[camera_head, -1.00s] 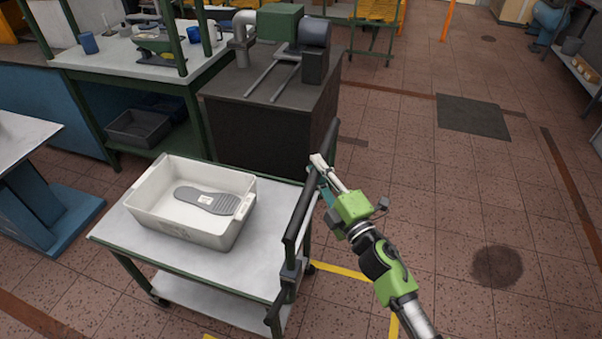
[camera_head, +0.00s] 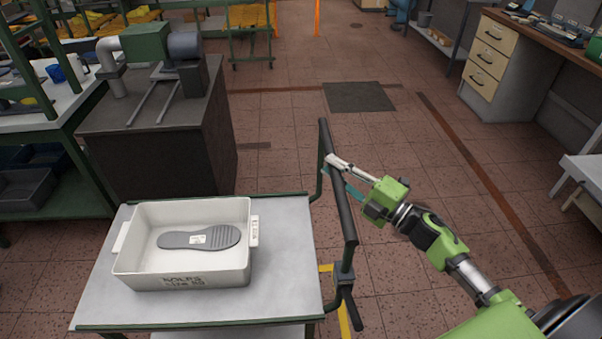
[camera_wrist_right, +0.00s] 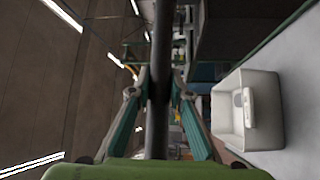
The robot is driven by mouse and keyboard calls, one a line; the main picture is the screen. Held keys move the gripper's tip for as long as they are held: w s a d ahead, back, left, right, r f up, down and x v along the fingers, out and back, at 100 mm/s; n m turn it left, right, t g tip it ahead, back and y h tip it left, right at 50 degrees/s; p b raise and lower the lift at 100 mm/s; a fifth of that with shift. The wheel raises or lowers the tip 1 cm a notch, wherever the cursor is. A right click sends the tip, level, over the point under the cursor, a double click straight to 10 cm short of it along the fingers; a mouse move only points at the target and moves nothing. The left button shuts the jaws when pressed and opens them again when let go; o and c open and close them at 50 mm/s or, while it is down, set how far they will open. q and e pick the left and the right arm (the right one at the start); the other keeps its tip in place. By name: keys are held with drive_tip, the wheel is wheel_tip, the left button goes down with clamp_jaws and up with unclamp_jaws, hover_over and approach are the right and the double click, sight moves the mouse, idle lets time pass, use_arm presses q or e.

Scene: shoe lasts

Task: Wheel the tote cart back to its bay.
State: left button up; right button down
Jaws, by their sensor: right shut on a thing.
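The tote cart (camera_head: 285,262) has a grey top, a green frame and a dark upright push handle (camera_head: 342,205) on its right side. A white tote (camera_head: 180,283) with a grey shoe sole (camera_head: 200,238) inside stands on the cart's top; the tote also shows in the right wrist view (camera_wrist_right: 270,110). My right gripper (camera_head: 336,166) is shut on the handle's dark bar, which runs between its fingers in the right wrist view (camera_wrist_right: 160,88). My left gripper is not in view. Yellow floor tape (camera_head: 343,318) shows beside the cart's right edge.
A dark machine cabinet (camera_head: 160,150) stands just behind the cart, and a green-framed bench (camera_head: 65,130) is at the left. A drawer desk (camera_head: 500,75) stands at the far right. The tiled floor right of the handle is open, with a dark mat (camera_head: 358,97) farther back.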

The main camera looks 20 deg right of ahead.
drive_tip(key=s+d+b, duration=0.1)
drive_tip(key=s+d, duration=0.1)
drive_tip(key=d, duration=0.5)
drive_tip(key=shift+d, duration=0.2)
drive_tip(key=shift+d, duration=0.15)
drive_tip(key=c, duration=2.3)
unclamp_jaws()
drive_tip(key=o, duration=0.5)
drive_tip(key=shift+s+d, duration=0.15)
drive_tip(key=shift+d, duration=0.05)
drive_tip(key=shift+c, duration=0.2)
drive_tip(key=v, duration=1.2)
drive_tip(key=shift+s+d, duration=0.2)
drive_tip(key=shift+s, duration=0.05)
